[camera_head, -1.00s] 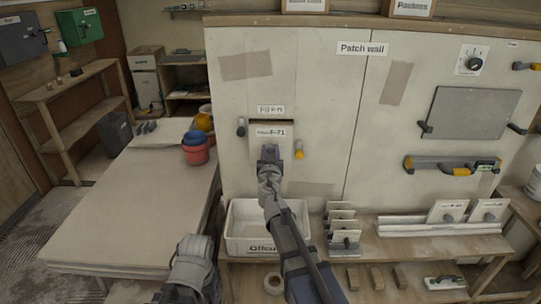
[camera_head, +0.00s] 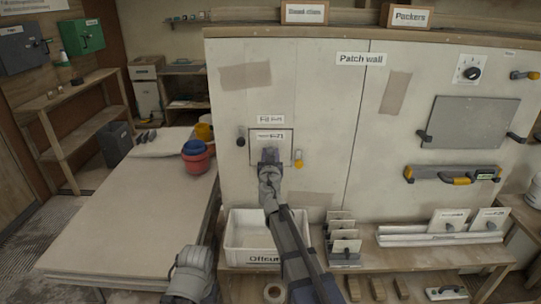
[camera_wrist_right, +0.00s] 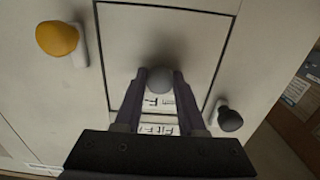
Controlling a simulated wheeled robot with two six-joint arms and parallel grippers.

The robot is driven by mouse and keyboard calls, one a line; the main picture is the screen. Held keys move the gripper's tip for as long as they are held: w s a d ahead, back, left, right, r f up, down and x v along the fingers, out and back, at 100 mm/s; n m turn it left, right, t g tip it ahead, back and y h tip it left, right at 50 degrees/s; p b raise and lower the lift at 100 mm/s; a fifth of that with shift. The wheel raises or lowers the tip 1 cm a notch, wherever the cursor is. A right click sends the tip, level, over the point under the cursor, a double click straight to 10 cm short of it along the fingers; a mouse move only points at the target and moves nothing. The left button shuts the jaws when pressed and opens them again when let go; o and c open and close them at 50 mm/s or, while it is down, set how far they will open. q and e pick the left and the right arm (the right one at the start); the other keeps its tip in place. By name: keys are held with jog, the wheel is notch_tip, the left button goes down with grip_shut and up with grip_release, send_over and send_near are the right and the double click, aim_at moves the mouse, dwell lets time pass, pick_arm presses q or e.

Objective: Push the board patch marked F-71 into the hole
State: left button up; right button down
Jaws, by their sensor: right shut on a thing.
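The white board patch marked F-71 (camera_head: 284,151) is at the hole in the patch wall, under a label that I cannot read fully. A thin dark line runs around it. In the right wrist view the patch (camera_wrist_right: 203,45) has a narrow dark gap along its visible edges; I cannot tell how deep it sits. My right gripper (camera_head: 269,156) is shut on the patch's grey round knob (camera_wrist_right: 159,80). The fingers and gripper body hide the patch's lower part.
A dark turn catch (camera_head: 241,142) and a yellow-tipped one (camera_head: 299,164) flank the hole. Below stand a white offcut bin (camera_head: 233,240) and a rack of similar patches (camera_head: 343,238). A bench with buckets (camera_head: 196,158) is at left.

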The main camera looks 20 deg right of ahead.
jog(key=shift+w, duration=0.1)
dwell(0.5)
jog(key=shift+c, duration=0.9)
grip_release()
jog(key=v, duration=0.6)
dwell(0.3)
